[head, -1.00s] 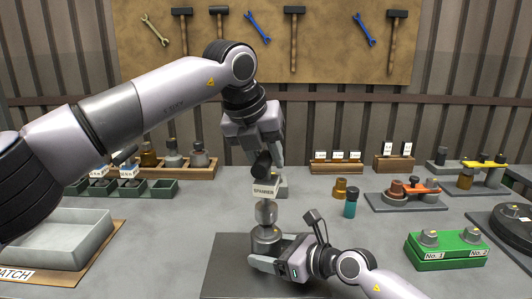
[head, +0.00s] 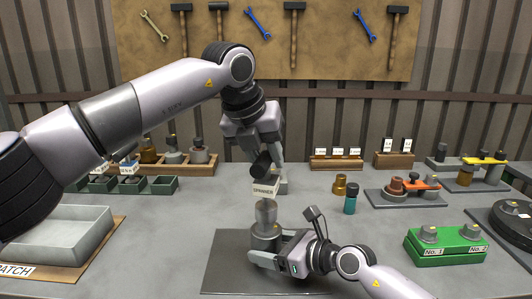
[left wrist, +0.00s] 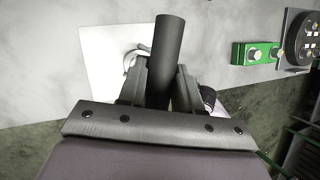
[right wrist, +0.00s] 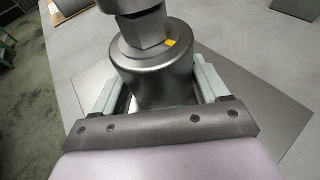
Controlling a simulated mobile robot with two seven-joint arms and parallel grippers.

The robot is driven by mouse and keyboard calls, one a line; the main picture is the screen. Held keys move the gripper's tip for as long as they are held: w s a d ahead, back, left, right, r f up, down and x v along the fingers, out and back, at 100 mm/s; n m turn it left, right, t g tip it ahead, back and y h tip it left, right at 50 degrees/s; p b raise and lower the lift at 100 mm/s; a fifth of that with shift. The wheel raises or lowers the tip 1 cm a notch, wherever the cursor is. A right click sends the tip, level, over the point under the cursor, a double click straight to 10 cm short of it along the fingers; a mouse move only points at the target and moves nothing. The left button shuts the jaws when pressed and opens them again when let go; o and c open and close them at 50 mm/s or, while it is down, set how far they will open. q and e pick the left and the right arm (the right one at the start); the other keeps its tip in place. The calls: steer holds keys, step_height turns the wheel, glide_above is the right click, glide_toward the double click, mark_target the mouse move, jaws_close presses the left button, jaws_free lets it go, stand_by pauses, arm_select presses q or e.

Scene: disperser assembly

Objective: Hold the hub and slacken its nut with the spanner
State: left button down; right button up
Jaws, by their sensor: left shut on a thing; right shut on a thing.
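The hub (head: 265,238) is a grey metal cylinder standing upright over the dark mat. My right gripper (head: 268,258) is shut around its lower body, and the right wrist view shows a finger on each side of the hub (right wrist: 155,78). A grey hexagonal nut (right wrist: 146,30) with a yellow mark beside it sits on top. A round grey part covers the nut's upper end. My left gripper (head: 264,158) is shut on the dark handle of the spanner (head: 261,164), above the hub. The handle (left wrist: 167,50) also shows between the left fingers. The spanner's label hides part of its lower end.
The dark mat (head: 225,270) lies under the hub. A grey tray (head: 60,235) is at left, and a green block (head: 445,245) with numbered posts is at right. A teal bottle (head: 350,203) and brass piece (head: 339,185) stand behind my right arm. Racks line the back.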

arm_select(q)
steer(key=shift+f, duration=0.5)
steer(key=shift+f, duration=0.35)
steer(key=shift+f, duration=0.35)
steer(key=shift+n+y, duration=0.4)
steer(key=shift+n, duration=0.4)
steer(key=shift+n+t+y, duration=0.5)
steer(key=shift+n+y, duration=0.2)
steer(key=shift+n, duration=1.2)
steer(key=shift+m, duration=0.3)
steer(key=shift+r, duration=2.5)
